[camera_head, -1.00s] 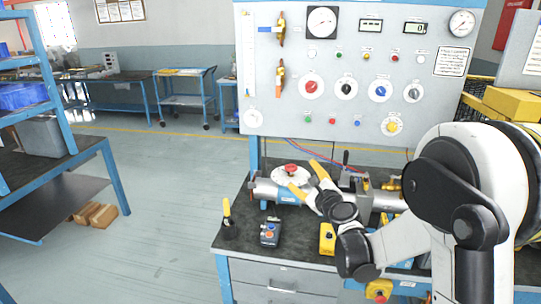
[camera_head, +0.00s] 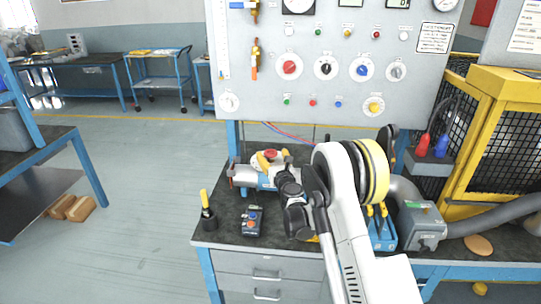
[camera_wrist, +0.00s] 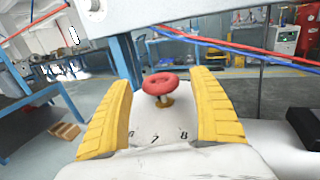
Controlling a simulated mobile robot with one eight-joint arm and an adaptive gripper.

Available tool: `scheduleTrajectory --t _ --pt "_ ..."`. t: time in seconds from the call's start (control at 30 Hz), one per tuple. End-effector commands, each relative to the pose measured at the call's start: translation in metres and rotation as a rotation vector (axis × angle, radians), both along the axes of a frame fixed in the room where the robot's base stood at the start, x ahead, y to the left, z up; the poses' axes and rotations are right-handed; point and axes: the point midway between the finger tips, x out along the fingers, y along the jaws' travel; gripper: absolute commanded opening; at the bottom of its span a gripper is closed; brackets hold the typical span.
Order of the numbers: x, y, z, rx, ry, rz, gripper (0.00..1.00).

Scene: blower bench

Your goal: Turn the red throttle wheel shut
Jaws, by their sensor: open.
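The red throttle wheel (camera_wrist: 161,84) is a small red ring on a brass stem, above a white round dial plate (camera_wrist: 155,122) with the numbers 7 and 8 showing. My gripper (camera_wrist: 161,76) is open, with one yellow ribbed finger to the left of the wheel and one to the right. A gap shows on both sides, so the fingers do not appear to touch it. In the head view the wheel (camera_head: 271,153) shows as a small red spot on top of the silver pipe (camera_head: 247,176), between my yellow fingertips (camera_head: 272,158). My arm hides the pipe's right part.
The instrument panel (camera_head: 330,110) with gauges and knobs stands behind the bench. A yellow-handled tool in a black holder (camera_head: 207,215) and a grey handheld device (camera_head: 252,221) stand on the bench front. A yellow mesh cage (camera_head: 505,125) is at the right.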

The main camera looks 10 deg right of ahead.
Motion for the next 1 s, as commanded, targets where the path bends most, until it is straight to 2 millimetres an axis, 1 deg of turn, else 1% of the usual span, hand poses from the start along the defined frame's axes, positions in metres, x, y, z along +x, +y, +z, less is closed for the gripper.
scheduleTrajectory --t 0.03,0.1,0.2,0.47,0.5,0.57,0.6,0.67,1.0 --pt "0.007 0.0 -0.001 0.0 0.0 0.0 0.71" --pt "0.014 0.001 -0.001 0.0 0.0 0.0 0.71" --pt "0.019 0.001 0.0 -0.001 0.0 0.0 0.71" --pt "0.021 0.001 0.001 -0.001 0.0 0.001 0.71" --pt "0.021 0.001 0.001 -0.001 0.0 0.0 0.66" --pt "0.021 0.001 0.001 -0.001 0.0 0.001 0.48" --pt "0.021 0.001 0.001 -0.001 0.0 0.001 0.36" --pt "0.021 0.001 0.001 -0.001 0.0 0.001 0.17" --pt "0.02 0.002 0.0 -0.001 0.0 -0.03 0.17"
